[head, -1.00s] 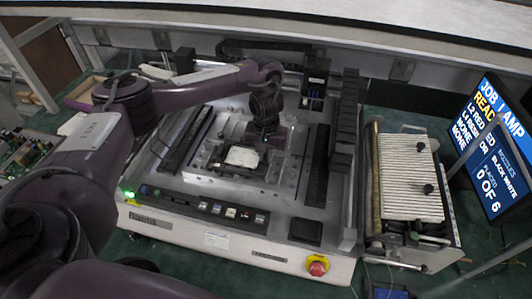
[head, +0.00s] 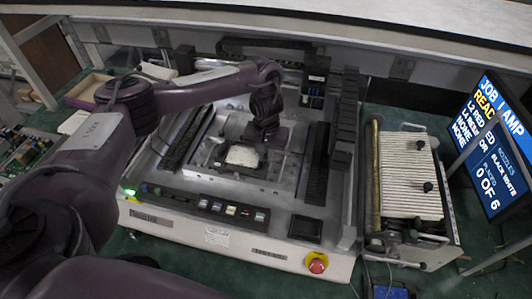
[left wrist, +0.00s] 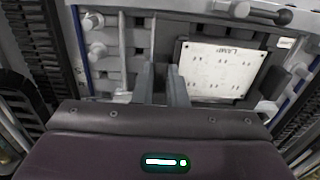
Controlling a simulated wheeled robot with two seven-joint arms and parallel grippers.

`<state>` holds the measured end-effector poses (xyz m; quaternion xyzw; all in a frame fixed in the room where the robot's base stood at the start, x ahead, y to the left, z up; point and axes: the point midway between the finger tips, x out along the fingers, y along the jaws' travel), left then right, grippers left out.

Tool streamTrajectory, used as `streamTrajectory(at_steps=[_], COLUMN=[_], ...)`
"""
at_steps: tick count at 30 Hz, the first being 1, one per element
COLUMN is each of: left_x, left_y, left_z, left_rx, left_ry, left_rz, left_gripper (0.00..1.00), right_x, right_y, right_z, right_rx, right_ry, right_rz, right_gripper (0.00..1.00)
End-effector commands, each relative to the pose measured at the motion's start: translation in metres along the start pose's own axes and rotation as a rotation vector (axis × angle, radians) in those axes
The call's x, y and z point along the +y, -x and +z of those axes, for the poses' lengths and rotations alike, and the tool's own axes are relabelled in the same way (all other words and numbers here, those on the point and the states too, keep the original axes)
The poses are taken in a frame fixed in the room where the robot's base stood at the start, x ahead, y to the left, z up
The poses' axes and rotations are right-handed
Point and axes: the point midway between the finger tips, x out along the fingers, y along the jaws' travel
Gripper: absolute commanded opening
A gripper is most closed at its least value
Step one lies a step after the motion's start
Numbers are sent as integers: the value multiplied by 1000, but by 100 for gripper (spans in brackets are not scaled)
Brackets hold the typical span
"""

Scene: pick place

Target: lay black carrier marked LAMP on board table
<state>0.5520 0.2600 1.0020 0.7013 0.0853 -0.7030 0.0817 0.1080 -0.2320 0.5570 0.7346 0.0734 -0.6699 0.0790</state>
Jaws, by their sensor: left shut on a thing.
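The black carrier (head: 222,166) holds a white board and lies low over the board table (head: 288,172), the grey metal bed in the middle of the machine. In the left wrist view the carrier (left wrist: 179,52) shows its black edge around the white board, with LAMP printed on it. My left gripper (head: 264,148) is at the carrier's right side in the head view. In the left wrist view its fingers (left wrist: 162,72) are close together at the carrier's edge, shut on it. Whether the carrier rests on the table cannot be told. My right gripper is not in view.
Dark feeder banks (head: 318,165) flank the bed. A front panel carries buttons and a red emergency knob (head: 317,263). A rack of white strips (head: 410,180) and a blue job screen (head: 490,145) stand at the right. Green boards lie at far left.

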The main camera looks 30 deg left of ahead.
Motion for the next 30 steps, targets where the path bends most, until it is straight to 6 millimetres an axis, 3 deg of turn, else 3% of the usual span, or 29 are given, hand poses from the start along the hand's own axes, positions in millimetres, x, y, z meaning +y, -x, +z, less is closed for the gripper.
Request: streamTrajectory(at_steps=[29,30], left_x=[0,0], left_y=[-9,-9], left_z=[0,0], left_rx=[1,1], left_ry=[0,0], left_rz=[0,0], left_gripper=[0,16], right_x=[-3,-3], right_y=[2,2], right_z=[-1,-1], right_rx=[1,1], right_ry=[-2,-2], right_rz=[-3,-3], right_gripper=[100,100])
